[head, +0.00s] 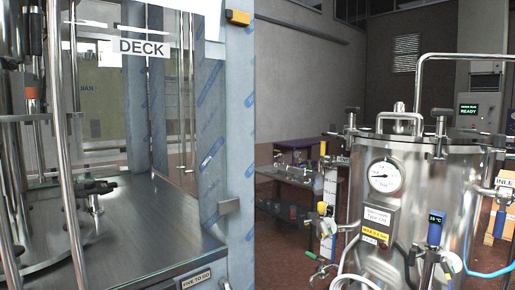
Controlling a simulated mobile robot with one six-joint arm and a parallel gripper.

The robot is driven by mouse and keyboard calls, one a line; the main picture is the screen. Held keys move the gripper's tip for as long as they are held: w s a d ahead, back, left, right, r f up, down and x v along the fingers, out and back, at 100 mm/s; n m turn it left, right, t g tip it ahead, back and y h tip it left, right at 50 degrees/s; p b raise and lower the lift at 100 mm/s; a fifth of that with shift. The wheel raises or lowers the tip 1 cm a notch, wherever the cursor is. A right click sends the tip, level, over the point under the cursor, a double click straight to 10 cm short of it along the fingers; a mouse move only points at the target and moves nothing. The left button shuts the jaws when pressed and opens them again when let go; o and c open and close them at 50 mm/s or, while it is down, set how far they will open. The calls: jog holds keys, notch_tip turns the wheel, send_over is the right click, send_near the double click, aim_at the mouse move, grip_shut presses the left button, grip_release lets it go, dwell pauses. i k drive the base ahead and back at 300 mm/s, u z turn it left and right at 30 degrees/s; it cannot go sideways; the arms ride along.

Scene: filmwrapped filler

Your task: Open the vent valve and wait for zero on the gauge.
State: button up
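A round white gauge (385,176) faces me on the front of a steel pressure vessel (440,195). Its needle looks roughly level, but the scale is too small to read. A valve with a yellow part (324,209) sits at the vessel's left side, and a green-handled fitting (314,283) is lower down. A blue-topped device (435,229) with a small display is at the front. I cannot tell which fitting is the vent valve or whether it is open. My gripper is not in view.
A machine with a steel deck (150,225) and a blue-marked, film-covered post (213,130) fills the left. A screen reading READY (468,111) is behind the vessel. A low bench (290,182) stands further back. Hoses (344,262) run around the vessel's front.

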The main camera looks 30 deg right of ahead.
aim_at(323, 162)
jog(key=z, duration=0.75)
jog(key=i, duration=1)
jog(key=z, duration=0.75)
jog(key=k, duration=0.8)
jog(key=z, duration=0.15)
jog(key=i, duration=0.6)
